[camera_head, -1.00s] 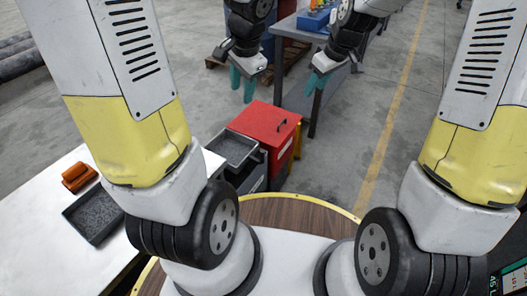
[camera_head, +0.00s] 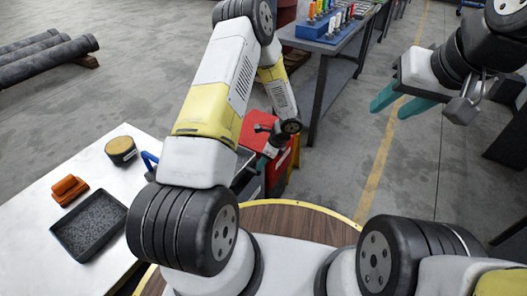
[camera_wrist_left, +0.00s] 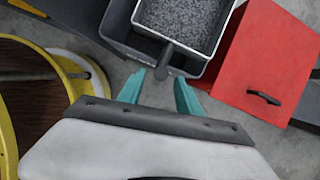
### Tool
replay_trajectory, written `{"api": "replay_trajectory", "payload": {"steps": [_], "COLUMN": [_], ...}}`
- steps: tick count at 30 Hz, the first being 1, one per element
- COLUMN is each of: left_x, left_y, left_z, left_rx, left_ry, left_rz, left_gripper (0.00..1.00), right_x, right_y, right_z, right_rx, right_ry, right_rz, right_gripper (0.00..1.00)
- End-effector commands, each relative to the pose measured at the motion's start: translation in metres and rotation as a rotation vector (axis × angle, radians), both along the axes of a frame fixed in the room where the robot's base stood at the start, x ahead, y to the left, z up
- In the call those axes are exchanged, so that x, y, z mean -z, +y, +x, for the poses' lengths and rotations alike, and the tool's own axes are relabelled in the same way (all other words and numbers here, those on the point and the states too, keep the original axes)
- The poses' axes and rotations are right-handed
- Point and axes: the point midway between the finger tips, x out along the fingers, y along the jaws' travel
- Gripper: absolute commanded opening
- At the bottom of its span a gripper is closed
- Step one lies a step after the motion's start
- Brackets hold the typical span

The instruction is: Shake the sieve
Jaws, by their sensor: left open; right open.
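The sieve (camera_wrist_left: 192,16) is a pale-rimmed square pan of grey grains with a dark handle (camera_wrist_left: 166,62). In the left wrist view it sits over a dark grey bin (camera_wrist_left: 118,28). My left gripper (camera_wrist_left: 158,80) is open, with its teal fingers on either side of the handle's end and a gap visible on each side. In the head view my left gripper (camera_head: 269,150) is low beside the red box, and my own arm hides most of the sieve and bin. My right gripper (camera_head: 388,103) is open and empty, raised above the floor at the right.
A red box (camera_wrist_left: 265,60) with a black handle stands right beside the bin. A white table (camera_head: 40,240) at left holds a dark tray of grains (camera_head: 88,225), an orange block (camera_head: 69,189) and a yellow-topped round tub (camera_head: 121,150). A workbench (camera_head: 320,44) stands behind.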

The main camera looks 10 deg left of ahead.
Motion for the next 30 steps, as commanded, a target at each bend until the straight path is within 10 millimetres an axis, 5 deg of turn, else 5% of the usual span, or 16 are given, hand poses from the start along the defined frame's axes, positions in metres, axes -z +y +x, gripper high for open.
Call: {"api": "replay_trajectory", "payload": {"steps": [12,25,30], "left_x": [0.057,0.067,0.067], "left_y": [0.024,0.028,0.028], "left_z": [0.003,0.004,0.004], "left_rx": [-0.003,-0.003,-0.003], "left_ry": [0.001,-0.001,-0.001], "left_rz": [0.000,0.000,0.000], "left_gripper": [0.41,0.41,0.08], "right_x": [0.000,0.000,-0.001], "right_y": [0.000,0.000,0.000], "right_z": [0.001,0.001,0.001], "right_rx": [-0.002,-0.002,-0.002], "right_ry": [0.000,-0.002,-0.002], "right_rz": [-0.001,-0.001,-0.001], "right_gripper": [0.41,0.41,0.41]}}
